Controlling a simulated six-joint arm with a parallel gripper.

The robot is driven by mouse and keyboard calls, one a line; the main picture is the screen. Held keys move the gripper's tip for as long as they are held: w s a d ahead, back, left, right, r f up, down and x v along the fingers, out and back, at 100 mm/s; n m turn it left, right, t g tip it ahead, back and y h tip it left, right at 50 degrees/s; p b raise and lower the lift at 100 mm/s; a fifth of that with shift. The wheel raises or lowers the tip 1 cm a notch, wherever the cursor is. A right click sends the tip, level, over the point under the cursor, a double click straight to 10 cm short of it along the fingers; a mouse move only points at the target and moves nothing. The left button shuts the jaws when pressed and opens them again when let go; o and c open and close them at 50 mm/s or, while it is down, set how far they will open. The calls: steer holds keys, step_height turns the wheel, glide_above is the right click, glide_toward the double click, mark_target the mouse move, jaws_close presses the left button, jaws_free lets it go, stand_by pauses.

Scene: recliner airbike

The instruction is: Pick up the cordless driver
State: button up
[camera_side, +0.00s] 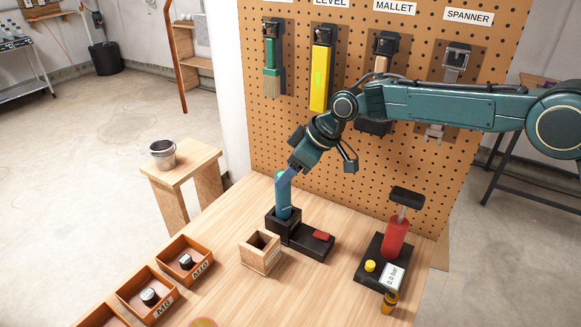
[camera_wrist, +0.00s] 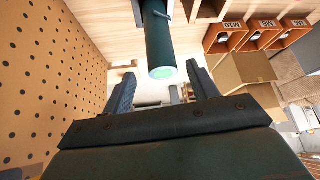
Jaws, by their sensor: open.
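The cordless driver (camera_side: 283,205) looks like a teal cylinder. It stands upright in a black dock (camera_side: 298,237) on the wooden bench. In the wrist view the driver (camera_wrist: 158,38) enters from the top, and its pale green round end lies between my two fingers in the picture. My gripper (camera_side: 283,180) is right at the driver's upper end in the side view. It is open, with the fingers apart to either side of the driver in the wrist view (camera_wrist: 165,80). I cannot tell whether a finger touches it.
An open wooden box (camera_side: 260,255) stands close to the dock. A red pump (camera_side: 395,238) on a black base is to the right. Orange bins (camera_side: 185,258) line the bench's left. A pegboard (camera_side: 300,130) with hanging tools rises behind. A cup (camera_side: 162,154) sits on a side stand.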

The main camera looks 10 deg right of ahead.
steer(key=shift+f, duration=0.1)
glide_above(283, 205)
steer(key=w, duration=0.2)
steer(key=shift+f, duration=2.05)
steer(key=shift+w+a, duration=0.15)
steer(key=shift+a, duration=0.05)
steer(key=shift+r, duration=0.1)
jaws_close()
